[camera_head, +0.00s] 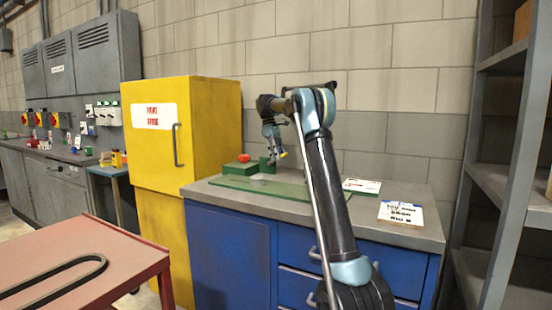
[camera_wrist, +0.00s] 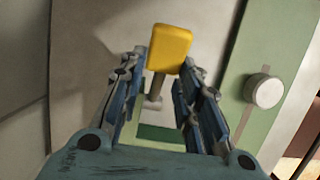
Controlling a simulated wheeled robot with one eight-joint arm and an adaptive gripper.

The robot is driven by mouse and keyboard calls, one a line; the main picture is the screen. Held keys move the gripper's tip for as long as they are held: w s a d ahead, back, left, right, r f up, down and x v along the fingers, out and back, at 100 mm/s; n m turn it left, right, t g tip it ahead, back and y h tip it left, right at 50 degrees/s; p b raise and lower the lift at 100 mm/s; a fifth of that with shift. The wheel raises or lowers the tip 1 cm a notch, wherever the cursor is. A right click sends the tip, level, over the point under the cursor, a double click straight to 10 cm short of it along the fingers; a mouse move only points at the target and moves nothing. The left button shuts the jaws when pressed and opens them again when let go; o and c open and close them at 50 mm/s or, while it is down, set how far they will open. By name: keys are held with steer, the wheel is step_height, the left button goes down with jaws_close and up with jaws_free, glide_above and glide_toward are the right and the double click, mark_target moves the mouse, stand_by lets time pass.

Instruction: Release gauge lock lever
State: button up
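A lever with a yellow knob and a short grey stem shows in the wrist view, its knob (camera_wrist: 170,48) at the top centre. I take it for the gauge lock lever. My gripper (camera_wrist: 160,72) is open, with one finger on each side of the stem and the knob at or just past the fingertips. I cannot tell whether a finger touches it. In the head view my gripper (camera_head: 276,148) points down above the back of the blue cabinet's worktop, with a small yellow spot, likely the knob (camera_head: 283,155), at its tips.
A green plate (camera_head: 290,191) lies on the worktop (camera_head: 355,211); a white round knob (camera_wrist: 267,91) sits on a green strip in the wrist view. Green blocks, one with a red top (camera_head: 244,158), stand behind. Labelled boards (camera_head: 401,213) lie right. A yellow cabinet (camera_head: 215,130) stands left.

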steer(key=o, duration=0.3)
steer(key=shift+d, duration=0.15)
steer(key=shift+o, duration=0.2)
steer(key=shift+r, duration=0.1)
steer(key=v, duration=1.1)
steer(key=shift+a+r, duration=0.2)
steer(key=shift+r, duration=0.15)
steer(key=shift+w, duration=0.1)
